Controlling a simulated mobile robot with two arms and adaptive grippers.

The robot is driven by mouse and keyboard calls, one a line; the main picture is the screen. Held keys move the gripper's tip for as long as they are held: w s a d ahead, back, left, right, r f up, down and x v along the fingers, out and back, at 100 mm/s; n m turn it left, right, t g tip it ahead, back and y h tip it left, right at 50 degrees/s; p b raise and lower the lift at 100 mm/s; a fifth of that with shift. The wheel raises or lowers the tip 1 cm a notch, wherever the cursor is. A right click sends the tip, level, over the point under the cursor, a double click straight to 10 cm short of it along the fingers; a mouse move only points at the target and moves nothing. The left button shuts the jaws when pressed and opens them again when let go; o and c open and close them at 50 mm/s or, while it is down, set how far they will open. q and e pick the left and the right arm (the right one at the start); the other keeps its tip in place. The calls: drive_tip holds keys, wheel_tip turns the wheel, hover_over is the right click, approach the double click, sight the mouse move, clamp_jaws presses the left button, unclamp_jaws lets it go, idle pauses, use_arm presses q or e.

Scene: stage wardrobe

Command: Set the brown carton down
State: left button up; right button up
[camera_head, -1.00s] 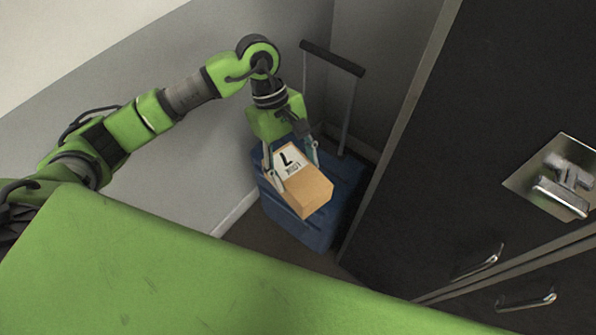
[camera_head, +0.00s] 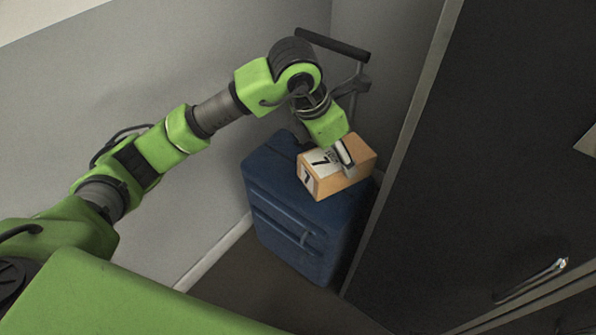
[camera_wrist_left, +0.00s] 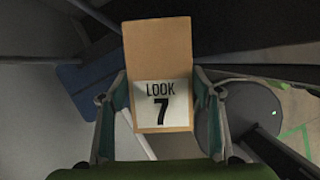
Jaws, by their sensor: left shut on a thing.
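The brown carton (camera_head: 351,184) has white labels with a black 7. In the left wrist view the carton (camera_wrist_left: 158,55) shows a label reading "LOOK 7". My left gripper (camera_head: 342,158) is shut on the carton, with a finger on each side of it in the wrist view. In the head view the carton overlaps the top of a blue suitcase (camera_head: 285,190). In the wrist view the suitcase (camera_wrist_left: 88,85) looks small, off to the left and well beyond the carton, so the carton appears held in the air. My right gripper is not in view.
The suitcase stands upright in a corner, with its black pull handle (camera_head: 332,45) raised at the back. A grey wall (camera_head: 60,130) is on the left. A dark cabinet (camera_head: 490,150) with a metal handle (camera_head: 532,280) is on the right. Dark floor (camera_head: 240,285) shows in front.

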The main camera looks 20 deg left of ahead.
use_arm(q)
drive_tip(key=shift+w+a+f+b, duration=0.3)
drive_tip(key=shift+w+a+f, duration=0.7)
drive_tip(key=shift+a+f, duration=0.9)
drive_tip(key=shift+w+a+f+b, duration=0.25)
drive_tip(key=shift+w+a+f, duration=0.8)
drive_tip(key=shift+a+f, duration=0.85)
drive_tip(key=shift+w+a+f+b, duration=0.3)
drive_tip(key=shift+w+a+f, duration=0.95)
drive_tip(key=shift+f, duration=1)
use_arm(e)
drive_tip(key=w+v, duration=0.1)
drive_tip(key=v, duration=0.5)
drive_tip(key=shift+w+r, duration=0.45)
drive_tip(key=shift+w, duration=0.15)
use_arm(q)
drive_tip(key=shift+s+a, duration=0.25)
drive_tip(key=o, duration=1.3)
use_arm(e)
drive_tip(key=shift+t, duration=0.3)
use_arm(q)
drive_tip(key=shift+r, duration=0.1)
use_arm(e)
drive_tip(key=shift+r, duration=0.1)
